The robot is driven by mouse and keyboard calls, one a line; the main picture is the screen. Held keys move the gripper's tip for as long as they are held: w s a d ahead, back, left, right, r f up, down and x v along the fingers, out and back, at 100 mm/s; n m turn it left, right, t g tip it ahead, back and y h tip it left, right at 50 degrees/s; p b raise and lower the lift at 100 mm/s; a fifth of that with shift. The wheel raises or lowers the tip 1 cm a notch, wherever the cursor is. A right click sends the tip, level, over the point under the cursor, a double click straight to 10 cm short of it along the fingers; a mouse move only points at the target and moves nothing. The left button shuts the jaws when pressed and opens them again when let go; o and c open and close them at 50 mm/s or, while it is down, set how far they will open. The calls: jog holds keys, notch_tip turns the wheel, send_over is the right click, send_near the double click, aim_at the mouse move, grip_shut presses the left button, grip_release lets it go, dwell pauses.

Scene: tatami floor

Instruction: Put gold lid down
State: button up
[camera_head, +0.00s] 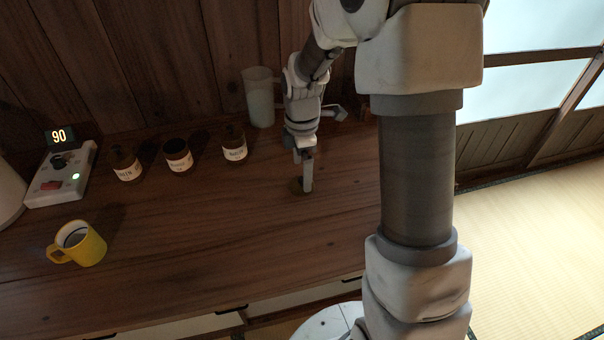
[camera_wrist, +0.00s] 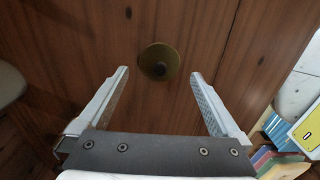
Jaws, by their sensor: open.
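The gold lid (camera_wrist: 159,61) is a small round disc with a dark knob at its middle. In the wrist view it lies flat on the brown wooden table, just beyond the fingertips and between their lines. In the head view the lid (camera_head: 298,186) is mostly hidden behind my gripper (camera_head: 305,172), which points down at the table. In the wrist view my gripper (camera_wrist: 160,80) is open, with its two fingers wide apart and nothing between them.
Brown labelled jars (camera_head: 178,155) stand left of my gripper, one of them open. A translucent jug (camera_head: 260,97) is behind. A yellow mug (camera_head: 78,243) and a device showing 90 (camera_head: 62,172) are at the left. The table's front middle is clear.

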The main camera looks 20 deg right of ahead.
aim_at(302, 179)
jog(key=s+r+m+t+p, duration=0.1)
jog(key=s+r+m, duration=0.2)
jog(key=r, duration=0.6)
jog(key=s+r+m+t, duration=0.1)
jog(key=s+r+m, duration=0.25)
jog(key=r, duration=0.45)
jog(key=s+r+m+t, duration=0.1)
jog(key=s+r+m, duration=0.1)
jog(key=s+m, duration=0.3)
jog(key=s+r+m+t, duration=0.2)
jog(key=s+r+m, duration=0.1)
jog(key=s+m, duration=0.3)
jog(key=s, duration=0.2)
jog(key=shift+s+t, duration=0.3)
jog(key=shift+s, duration=0.1)
jog(key=shift+r+m, duration=0.1)
jog(key=shift+m, duration=0.15)
